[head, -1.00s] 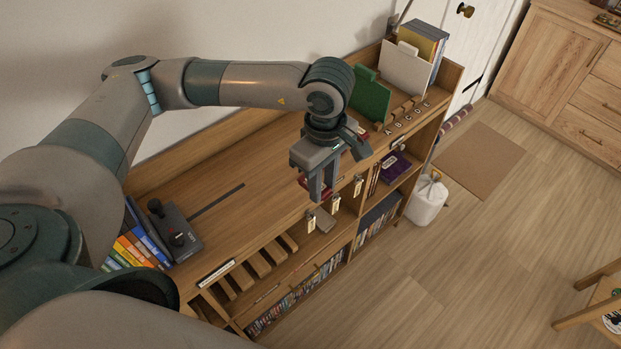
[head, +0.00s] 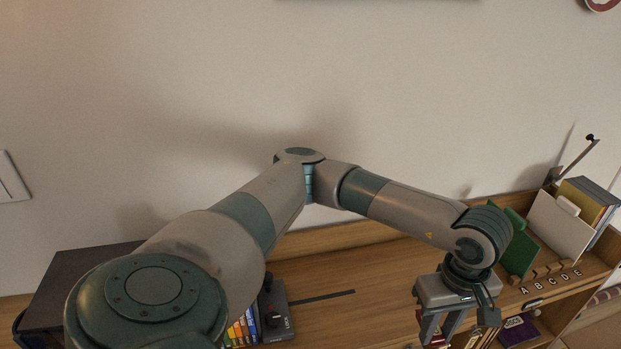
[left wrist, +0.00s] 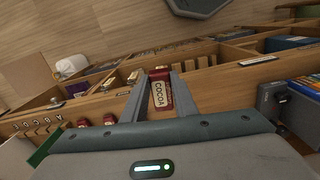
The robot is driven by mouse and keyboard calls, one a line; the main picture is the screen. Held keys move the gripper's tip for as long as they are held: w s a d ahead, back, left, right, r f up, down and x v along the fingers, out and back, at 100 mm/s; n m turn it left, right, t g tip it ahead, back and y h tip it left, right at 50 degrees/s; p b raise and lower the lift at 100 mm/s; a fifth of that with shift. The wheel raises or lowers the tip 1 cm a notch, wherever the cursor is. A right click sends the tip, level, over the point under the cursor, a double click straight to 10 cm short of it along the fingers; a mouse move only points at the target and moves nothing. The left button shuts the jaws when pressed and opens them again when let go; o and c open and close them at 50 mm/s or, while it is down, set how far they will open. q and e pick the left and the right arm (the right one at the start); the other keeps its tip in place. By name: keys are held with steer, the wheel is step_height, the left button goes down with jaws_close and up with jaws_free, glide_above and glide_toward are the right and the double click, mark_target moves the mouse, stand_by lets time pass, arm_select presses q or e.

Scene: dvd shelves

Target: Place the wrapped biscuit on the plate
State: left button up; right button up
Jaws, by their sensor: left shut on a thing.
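My left gripper (head: 440,332) is over the front part of the wooden shelf unit, shut on a small red packet. In the left wrist view the packet (left wrist: 160,90) sits between the two fingers, with a cream label reading COCOA. It appears to be the wrapped biscuit. In the head view the lower picture edge cuts off the fingers and the packet. I cannot make out a plate in either current view. My right gripper is not in view.
The shelf unit's top (head: 335,270) is mostly bare in the middle. A green panel (head: 517,245), a white file (head: 560,228) and a row of letters A to E stand at its right. A dark joystick device (head: 275,308) and colourful spines (head: 242,330) are at its left.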

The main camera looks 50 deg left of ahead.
arm_select(q)
step_height(320, 180, down, 6)
steer(key=a+m+b, duration=0.2)
steer(key=m+b, duration=0.6)
steer(key=m, duration=0.4)
steer(key=shift+s+a+f, duration=0.2)
steer(key=shift+s+f, duration=0.05)
steer(key=shift+s, duration=0.1)
steer(key=shift+s, duration=0.1)
